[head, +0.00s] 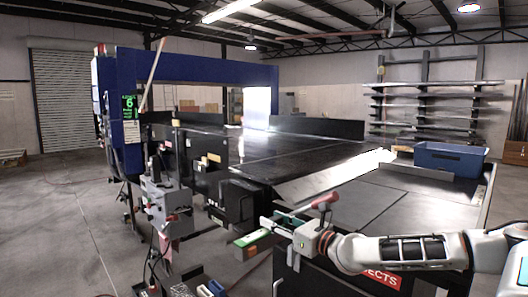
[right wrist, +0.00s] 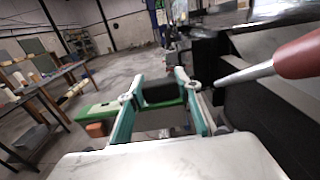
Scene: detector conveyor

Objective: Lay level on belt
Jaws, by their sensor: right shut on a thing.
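My right gripper (head: 272,225) reaches in from the right beside the conveyor's near side. It is shut on the green level (head: 252,239), which sticks out to the left of the fingers. In the right wrist view the level (right wrist: 97,111) lies across the teal fingers (right wrist: 163,108), with an orange-brown end at left. The dark belt (head: 240,150) runs back under the blue frame, behind and above the gripper. The level is held apart from the belt, off its near edge. My left gripper is not in view.
A red-handled tool (head: 325,201) shows just behind the gripper; its handle is close in the right wrist view (right wrist: 298,55). A blue bin (head: 449,158) stands at right. A grey control box (head: 168,205) hangs at left.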

